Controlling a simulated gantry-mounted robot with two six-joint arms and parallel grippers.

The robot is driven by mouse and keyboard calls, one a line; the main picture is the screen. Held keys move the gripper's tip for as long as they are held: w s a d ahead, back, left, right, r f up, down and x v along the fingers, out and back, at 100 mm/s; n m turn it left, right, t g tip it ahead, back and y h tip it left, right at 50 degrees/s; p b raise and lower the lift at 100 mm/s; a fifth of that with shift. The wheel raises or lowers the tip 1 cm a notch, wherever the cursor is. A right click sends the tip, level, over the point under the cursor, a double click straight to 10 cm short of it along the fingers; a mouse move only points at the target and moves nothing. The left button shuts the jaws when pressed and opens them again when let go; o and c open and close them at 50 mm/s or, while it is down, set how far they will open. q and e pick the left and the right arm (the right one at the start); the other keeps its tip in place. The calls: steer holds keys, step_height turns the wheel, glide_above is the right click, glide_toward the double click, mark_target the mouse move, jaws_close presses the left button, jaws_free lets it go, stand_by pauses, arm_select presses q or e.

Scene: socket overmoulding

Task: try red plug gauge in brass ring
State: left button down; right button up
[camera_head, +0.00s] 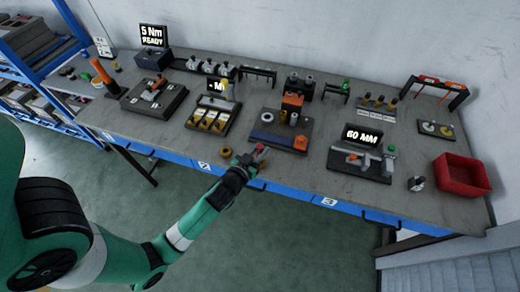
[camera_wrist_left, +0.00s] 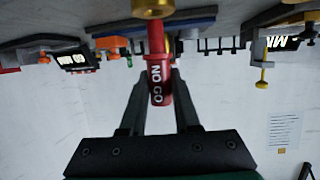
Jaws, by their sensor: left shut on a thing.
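My left gripper (camera_head: 256,158) is at the bench's front edge, shut on the red plug gauge (camera_head: 261,148). In the left wrist view the gauge (camera_wrist_left: 160,78) stands between the two fingers (camera_wrist_left: 160,95) with "NO GO" facing the camera. A brass ring (camera_wrist_left: 153,8) shows at the top edge of that view, at the gauge's far end and partly cut off. I cannot tell whether the gauge touches or enters it. In the head view a brass-coloured ring (camera_head: 226,152) lies on the bench, left of the gripper. My right gripper is not in view.
A dark fixture board (camera_head: 265,139) with rings and an orange block lies just behind the gripper. A "60 MM" gauge station (camera_head: 345,165) is to the right, and a red bin (camera_head: 462,187) stands at the far right. Bare bench (camera_head: 310,180) lies between.

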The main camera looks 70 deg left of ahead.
arm_select(q)
steer(key=shift+f+b, duration=0.45)
stand_by(0.5)
steer(key=shift+r, duration=0.15)
stand_by(0.5)
steer(key=shift+r+p, duration=0.3)
steer(key=shift+p, duration=0.15)
steer(key=shift+r, duration=0.1)
step_height(320, 180, up, 5)
steer(key=p, duration=0.4)
steer(key=shift+p, duration=0.35)
